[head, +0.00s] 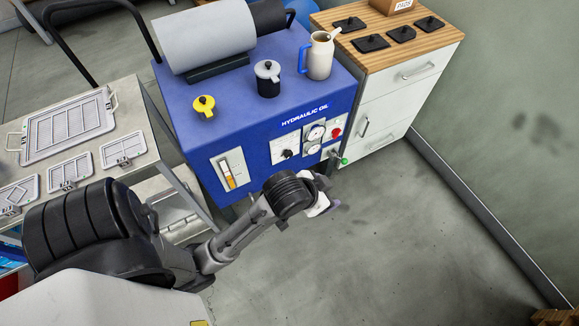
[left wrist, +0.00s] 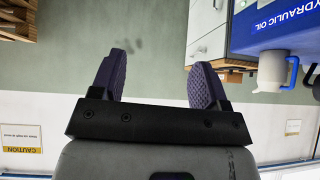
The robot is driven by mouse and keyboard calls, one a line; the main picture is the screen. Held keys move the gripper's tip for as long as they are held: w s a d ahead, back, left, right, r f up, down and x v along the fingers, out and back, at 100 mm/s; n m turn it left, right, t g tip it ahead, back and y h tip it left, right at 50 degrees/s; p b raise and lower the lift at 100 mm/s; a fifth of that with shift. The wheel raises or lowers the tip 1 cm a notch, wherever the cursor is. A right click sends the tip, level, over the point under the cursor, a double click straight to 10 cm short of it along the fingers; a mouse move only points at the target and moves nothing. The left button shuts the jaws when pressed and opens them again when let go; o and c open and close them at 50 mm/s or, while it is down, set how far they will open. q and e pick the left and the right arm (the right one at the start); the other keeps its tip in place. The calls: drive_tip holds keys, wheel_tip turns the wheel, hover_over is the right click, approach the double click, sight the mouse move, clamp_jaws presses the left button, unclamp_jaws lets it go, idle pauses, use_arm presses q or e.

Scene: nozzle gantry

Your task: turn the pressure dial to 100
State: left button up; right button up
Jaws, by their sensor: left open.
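The pressure dial is probably the black knob (head: 287,154) on a white scale plate (head: 285,145) on the front of the blue hydraulic oil unit (head: 225,125). The scale figures are too small to read. My left gripper (head: 331,206) is in front of and below the panel in the head view, apart from the knob, partly hidden by its own wrist. In the left wrist view its two purple fingers (left wrist: 157,78) are spread apart with nothing between them. The knob is not in that view. My right gripper is not in view.
Two round gauges (head: 316,132), a red button (head: 337,132) and a green-tipped lever (head: 344,161) sit right of the knob. A white drawer cabinet (head: 395,110) stands to the right. A cart (head: 120,180) with panels stands left.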

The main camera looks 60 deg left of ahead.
use_arm(q)
drive_tip(key=w+a+f+n+y+b, duration=0.1)
drive_tip(key=w+a+f+b, duration=0.1)
drive_tip(key=w+f+b, duration=0.3)
drive_tip(key=w+a+f+n+y+b, duration=0.1)
drive_tip(key=w+a+f+b, duration=0.1)
drive_tip(key=f+b, duration=0.45)
drive_tip(key=n+g+y+b, duration=0.7)
drive_tip(key=n+y+b, duration=0.5)
drive_tip(key=n, duration=0.4)
approach(290, 155)
drive_tip(key=shift+h, duration=0.3)
drive_tip(key=b+x, duration=0.5)
drive_tip(key=x, duration=0.3)
drive_tip(key=shift+s, duration=0.1)
drive_tip(key=shift+x, duration=1.1)
